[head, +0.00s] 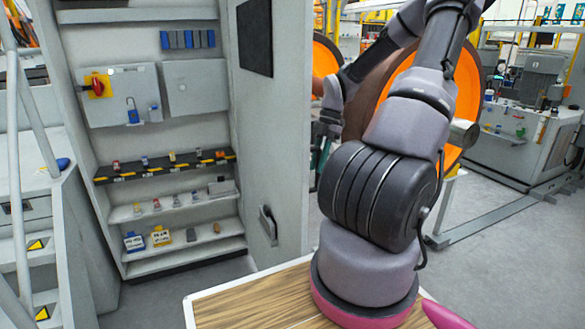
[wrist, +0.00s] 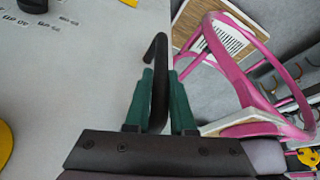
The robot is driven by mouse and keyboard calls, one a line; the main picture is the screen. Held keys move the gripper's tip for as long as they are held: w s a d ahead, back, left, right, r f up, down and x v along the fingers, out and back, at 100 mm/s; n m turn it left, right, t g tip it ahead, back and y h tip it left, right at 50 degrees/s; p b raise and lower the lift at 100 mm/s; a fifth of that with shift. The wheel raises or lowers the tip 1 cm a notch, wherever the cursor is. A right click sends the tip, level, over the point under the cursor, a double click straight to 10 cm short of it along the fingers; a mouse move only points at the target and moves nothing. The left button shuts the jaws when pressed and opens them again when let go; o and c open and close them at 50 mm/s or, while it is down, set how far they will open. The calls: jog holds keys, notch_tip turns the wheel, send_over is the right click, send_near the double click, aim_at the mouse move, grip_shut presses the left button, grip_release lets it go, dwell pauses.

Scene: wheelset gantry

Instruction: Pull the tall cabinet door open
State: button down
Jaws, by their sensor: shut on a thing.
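The tall grey cabinet (head: 78,60) stands at the left in the head view, its shelves exposed. Its door (head: 270,130) stands wide open at the cabinet's right side, inner face showing, with a dark panel and a small latch. In the wrist view the door's grey face (wrist: 80,90) fills the left. A dark curved handle (wrist: 158,52) rises between the green fingers of my gripper (wrist: 162,78), which is shut on it. In the head view my arm reaches to the door's far side; the fingertips and handle are hidden or not clear there.
Grey steps with rails (head: 30,190) stand at the far left. A wooden-topped surface (head: 250,300) lies in front, beneath my arm. Large orange discs (head: 470,90) stand behind my arm. Open floor (head: 500,260) lies to the right.

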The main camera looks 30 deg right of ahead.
jog(key=d, duration=0.7)
jog(key=shift+w, duration=0.35)
jog(key=c, duration=0.8)
grip_release()
jog(key=shift+o, duration=0.2)
jog(key=v, duration=1)
jog(key=shift+r, duration=0.35)
jog(key=shift+d, duration=0.1)
